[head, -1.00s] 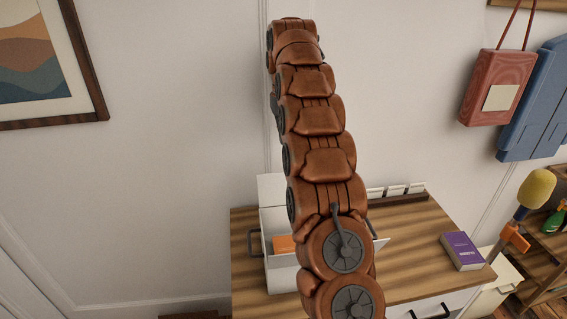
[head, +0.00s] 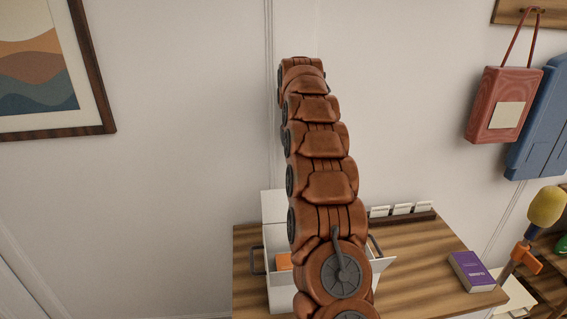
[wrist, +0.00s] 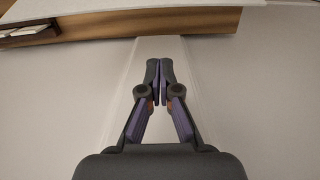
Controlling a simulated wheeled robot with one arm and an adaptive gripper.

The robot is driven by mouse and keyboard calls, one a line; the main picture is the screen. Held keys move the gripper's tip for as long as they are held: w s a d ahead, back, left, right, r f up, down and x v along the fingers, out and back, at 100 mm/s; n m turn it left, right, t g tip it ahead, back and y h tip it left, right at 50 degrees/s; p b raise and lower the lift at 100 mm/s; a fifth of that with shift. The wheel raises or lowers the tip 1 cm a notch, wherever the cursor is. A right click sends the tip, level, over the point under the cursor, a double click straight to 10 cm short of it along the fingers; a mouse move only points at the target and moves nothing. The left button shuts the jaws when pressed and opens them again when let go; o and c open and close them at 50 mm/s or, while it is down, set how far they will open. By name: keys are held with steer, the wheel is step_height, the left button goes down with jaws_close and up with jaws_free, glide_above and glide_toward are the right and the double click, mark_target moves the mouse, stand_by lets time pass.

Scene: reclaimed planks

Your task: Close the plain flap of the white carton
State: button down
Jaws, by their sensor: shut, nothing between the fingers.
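The white carton (head: 279,240) stands open on the wooden cabinet top, partly hidden behind my arm. One white flap (head: 273,206) stands upright at its back left, and another (head: 384,268) sticks out to the right. An orange thing (head: 284,261) lies inside. Which flap is the plain one I cannot tell. The head view does not show the gripper.
Dark handles (head: 257,262) show at the carton's sides. A rack of white cards (head: 402,212) stands at the back of the wooden top (head: 420,255). The top between is clear.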

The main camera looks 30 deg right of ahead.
steer(key=shift+s+a+f+p, duration=0.55)
steer(key=shift+s+f, duration=0.15)
steer(key=shift+s, duration=0.15)
steer(key=shift+s+a+f+p, duration=0.55)
steer(key=shift+s+f, duration=0.15)
steer(key=shift+s, duration=0.1)
